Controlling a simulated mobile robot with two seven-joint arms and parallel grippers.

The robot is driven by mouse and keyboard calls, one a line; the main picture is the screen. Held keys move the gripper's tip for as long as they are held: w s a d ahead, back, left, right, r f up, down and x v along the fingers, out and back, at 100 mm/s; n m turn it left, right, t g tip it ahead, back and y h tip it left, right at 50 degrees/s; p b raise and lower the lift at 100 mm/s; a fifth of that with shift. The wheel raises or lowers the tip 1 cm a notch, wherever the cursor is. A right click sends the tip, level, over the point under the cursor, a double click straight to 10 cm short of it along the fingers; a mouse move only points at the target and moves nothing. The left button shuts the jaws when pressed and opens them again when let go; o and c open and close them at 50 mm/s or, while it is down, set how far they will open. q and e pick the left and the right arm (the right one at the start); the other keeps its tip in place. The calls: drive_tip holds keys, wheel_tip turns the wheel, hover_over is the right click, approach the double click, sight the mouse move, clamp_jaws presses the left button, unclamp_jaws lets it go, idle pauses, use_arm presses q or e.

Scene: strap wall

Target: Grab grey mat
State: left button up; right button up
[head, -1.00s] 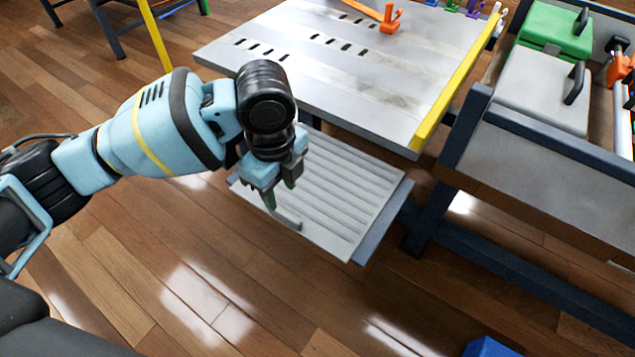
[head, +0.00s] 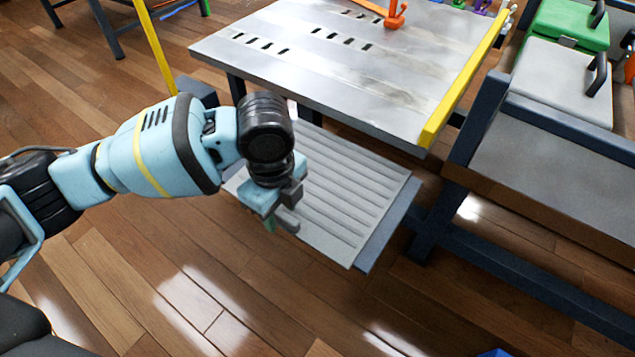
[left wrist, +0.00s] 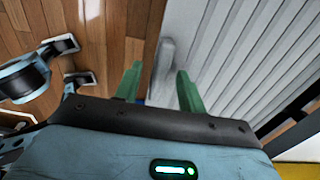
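The grey mat (head: 350,195) is a light ribbed panel on a low blue-grey shelf under the front of the metal table. A grey handle (left wrist: 164,68) sticks out at its near left edge. My left gripper (head: 277,222) is at that edge in the head view and hides part of the mat and handle. In the left wrist view its green fingers (left wrist: 158,88) are apart, with the handle showing between and beyond them. I cannot tell whether a finger touches the handle. My right gripper is not in view.
The metal table (head: 330,70) with slots and a yellow edge strip (head: 465,80) overhangs the mat's far side. A dark-framed bench (head: 560,170) with a grey case (head: 560,80) and a green case (head: 565,25) stands at right. The wooden floor in front is mostly clear.

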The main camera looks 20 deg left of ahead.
use_arm(q)
drive_tip(key=shift+r, duration=0.1)
drive_tip(key=shift+c, duration=1)
clamp_jaws()
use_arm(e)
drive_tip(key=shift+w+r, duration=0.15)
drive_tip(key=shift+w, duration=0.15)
use_arm(q)
drive_tip(key=shift+r, duration=0.15)
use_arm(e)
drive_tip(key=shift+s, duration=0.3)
